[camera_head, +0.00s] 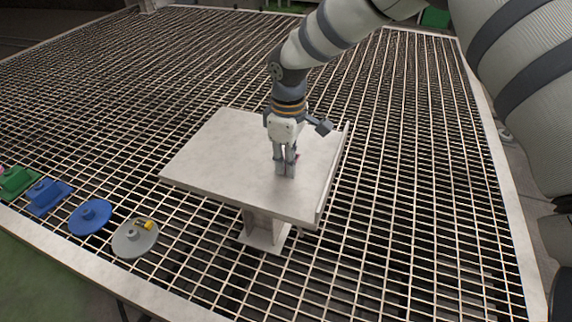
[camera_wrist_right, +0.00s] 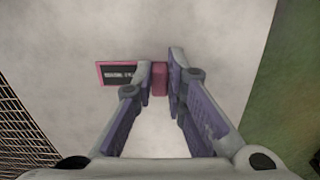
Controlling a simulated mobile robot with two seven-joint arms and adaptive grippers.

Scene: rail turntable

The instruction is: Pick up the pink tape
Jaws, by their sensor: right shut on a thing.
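The pink tape (camera_wrist_right: 160,82) shows in the right wrist view as a small pink block between the two fingertips. My right gripper (camera_wrist_right: 161,74) is shut on it, over the pale board. I cannot tell whether the tape still touches the board. A flat black label with a pink border (camera_wrist_right: 117,73) lies just left of the fingers in the wrist view. My left gripper is not in view.
The pale board (camera_head: 215,150) stands on a pedestal above a metal grating (camera_head: 400,200) and has a raised lip on its right.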

